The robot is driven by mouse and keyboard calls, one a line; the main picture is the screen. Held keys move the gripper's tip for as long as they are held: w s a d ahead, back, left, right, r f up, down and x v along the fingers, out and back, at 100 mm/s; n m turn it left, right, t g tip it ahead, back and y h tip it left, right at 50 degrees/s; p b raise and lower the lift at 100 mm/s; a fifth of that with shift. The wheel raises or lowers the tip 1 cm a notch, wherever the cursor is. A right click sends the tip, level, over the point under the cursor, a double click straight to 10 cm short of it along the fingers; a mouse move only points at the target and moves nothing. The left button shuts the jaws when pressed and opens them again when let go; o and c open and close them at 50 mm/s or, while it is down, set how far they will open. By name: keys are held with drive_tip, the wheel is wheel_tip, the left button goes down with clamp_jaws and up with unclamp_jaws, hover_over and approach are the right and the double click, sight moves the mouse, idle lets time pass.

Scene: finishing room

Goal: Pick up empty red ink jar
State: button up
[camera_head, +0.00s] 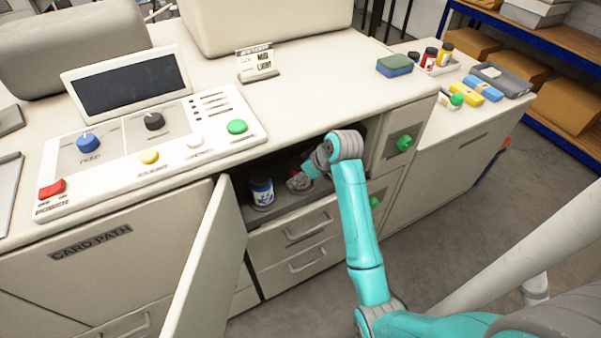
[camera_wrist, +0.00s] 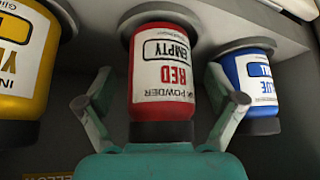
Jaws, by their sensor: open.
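The red ink jar (camera_wrist: 165,75) has a red and white label reading RED and EMPTY and a dark cap. It fills the middle of the wrist view, where the jars appear upside down on round grey seats. My gripper (camera_wrist: 162,100) is open, with one finger on each side of this jar and gaps visible between the fingers and the jar. In the head view the red jar (camera_head: 298,182) is partly hidden by my gripper (camera_head: 309,172), which reaches into the open compartment of the machine.
A blue jar (camera_wrist: 255,85) stands close beside one finger; it also shows in the head view (camera_head: 262,193). A yellow jar (camera_wrist: 25,65) stands on the other side. The open door (camera_head: 205,255) and the counter above bound the compartment. More jars (camera_head: 430,57) stand on the right counter.

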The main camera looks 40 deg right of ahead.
drive_tip(key=c, duration=1.3)
drive_tip(key=shift+s+r, duration=0.1)
